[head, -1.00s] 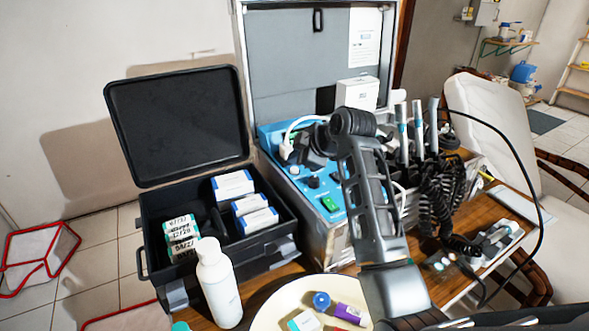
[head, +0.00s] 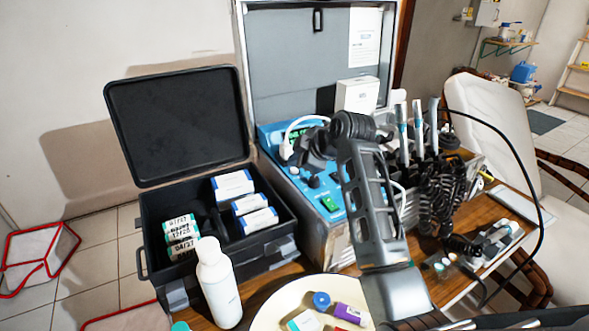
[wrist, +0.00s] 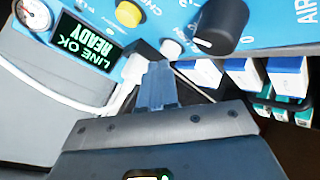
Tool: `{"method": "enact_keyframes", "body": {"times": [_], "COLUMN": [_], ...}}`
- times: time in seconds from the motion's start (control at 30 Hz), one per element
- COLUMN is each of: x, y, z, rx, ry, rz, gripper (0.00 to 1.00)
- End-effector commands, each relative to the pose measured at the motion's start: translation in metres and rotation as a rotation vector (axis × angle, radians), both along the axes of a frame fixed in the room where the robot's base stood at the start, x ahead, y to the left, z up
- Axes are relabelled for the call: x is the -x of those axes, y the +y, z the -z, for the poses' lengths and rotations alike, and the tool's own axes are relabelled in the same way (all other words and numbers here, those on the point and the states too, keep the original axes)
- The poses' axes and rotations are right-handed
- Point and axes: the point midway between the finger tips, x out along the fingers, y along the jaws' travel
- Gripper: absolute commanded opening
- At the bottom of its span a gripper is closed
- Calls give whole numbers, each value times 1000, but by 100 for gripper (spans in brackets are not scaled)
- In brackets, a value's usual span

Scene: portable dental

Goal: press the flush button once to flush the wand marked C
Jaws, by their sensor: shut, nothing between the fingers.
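The blue control panel (head: 318,192) is on the open metal case. It also shows upside down in the wrist view (wrist: 285,28), with a display (wrist: 88,48) reading "LINE OK READY", a yellow button (wrist: 129,13), a pale round button (wrist: 172,48) and a black knob (wrist: 219,27). My gripper (wrist: 157,72) is shut and empty, its tips just short of the pale button in the picture; I cannot tell whether they touch. The pale button's label is not readable. Several wands, including a grey one (head: 433,125), stand right of my arm; their marks are unreadable.
A black case (head: 172,225) with white boxes and rolls stands left of the panel. A white bottle (head: 218,285) and a cream tray (head: 262,318) are in front. Coiled black hoses (head: 437,195) hang at right. A pressure gauge (wrist: 33,14) sits beside the display.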

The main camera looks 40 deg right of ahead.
Motion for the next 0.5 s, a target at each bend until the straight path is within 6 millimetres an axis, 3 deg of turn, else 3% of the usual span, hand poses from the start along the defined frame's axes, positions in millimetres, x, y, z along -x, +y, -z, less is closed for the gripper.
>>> {"method": "enact_keyframes", "body": {"times": [0.5], "x": [0], "y": [0], "z": [6], "rx": [-1], "ry": [1], "rz": [-1], "gripper": [0]}}
